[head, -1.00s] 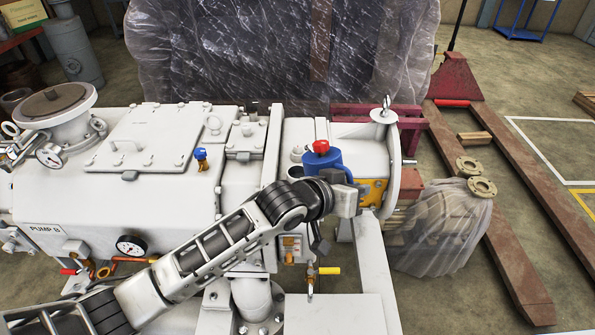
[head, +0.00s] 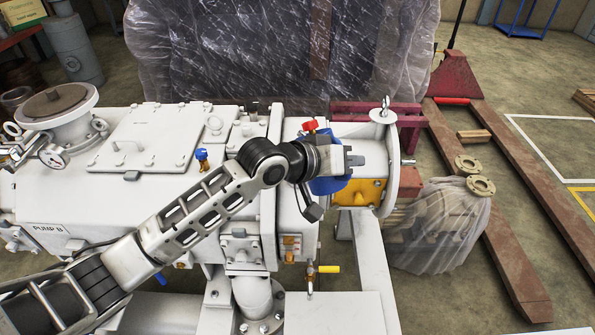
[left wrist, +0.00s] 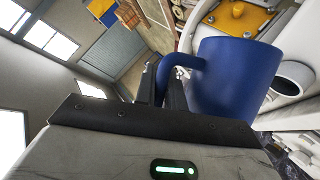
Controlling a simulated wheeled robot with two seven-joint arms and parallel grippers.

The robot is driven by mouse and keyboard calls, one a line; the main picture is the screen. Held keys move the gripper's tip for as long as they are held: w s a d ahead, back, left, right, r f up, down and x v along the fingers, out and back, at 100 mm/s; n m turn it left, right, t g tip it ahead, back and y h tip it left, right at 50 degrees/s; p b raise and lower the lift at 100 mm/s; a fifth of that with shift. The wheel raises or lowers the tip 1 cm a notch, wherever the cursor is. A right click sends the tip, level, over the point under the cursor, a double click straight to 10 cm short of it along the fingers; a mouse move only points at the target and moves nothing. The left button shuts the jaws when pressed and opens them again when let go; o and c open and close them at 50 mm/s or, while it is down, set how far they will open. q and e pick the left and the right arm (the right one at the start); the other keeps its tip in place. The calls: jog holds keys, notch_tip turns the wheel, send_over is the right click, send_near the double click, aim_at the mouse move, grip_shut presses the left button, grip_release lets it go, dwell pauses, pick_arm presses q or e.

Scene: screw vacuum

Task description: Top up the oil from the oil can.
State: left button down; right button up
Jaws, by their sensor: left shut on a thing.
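The blue oil can (head: 329,186) is in my left gripper (head: 349,160), above the right end of the white pump (head: 155,140). In the left wrist view the can (left wrist: 234,80) has its handle between the fingers (left wrist: 166,82). The can is tilted in the head view, and my gripper hides part of it. A red part (head: 310,125) shows just above it. A white pipe with an open dark mouth (left wrist: 295,78) is close beside the can in the left wrist view. Whether oil flows is not visible. My right gripper is not in view.
An orange plate (head: 358,193) and a round end flange (head: 383,115) are right of the can. A yellow-handled valve (head: 328,269) sits below. A blue-topped valve (head: 202,156) stands on the pump. A wrapped bulk (head: 270,50) rises behind. A red pallet truck (head: 455,80) is on the right.

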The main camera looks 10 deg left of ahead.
pick_arm(q)
jog(key=shift+w+a+r, duration=0.25)
jog(key=shift+r, duration=0.35)
jog(key=shift+w+a+r+n+h+b, duration=0.3)
jog(key=shift+n+h+b, duration=0.15)
jog(key=shift+n, duration=0.15)
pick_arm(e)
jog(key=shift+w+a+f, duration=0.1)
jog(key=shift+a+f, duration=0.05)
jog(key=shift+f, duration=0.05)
pick_arm(q)
jog(key=shift+a+g, duration=0.1)
jog(key=shift+g, duration=0.2)
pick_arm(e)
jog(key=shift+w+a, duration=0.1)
pick_arm(q)
jog(key=shift+w+r+n+b, duration=0.1)
jog(key=shift+n+b, duration=0.2)
jog(key=shift+b, duration=0.2)
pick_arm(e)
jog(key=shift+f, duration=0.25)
pick_arm(q)
jog(key=shift+w+a+r+n+h+b, duration=0.25)
jog(key=shift+n+h+b, duration=0.2)
jog(key=shift+b, duration=0.3)
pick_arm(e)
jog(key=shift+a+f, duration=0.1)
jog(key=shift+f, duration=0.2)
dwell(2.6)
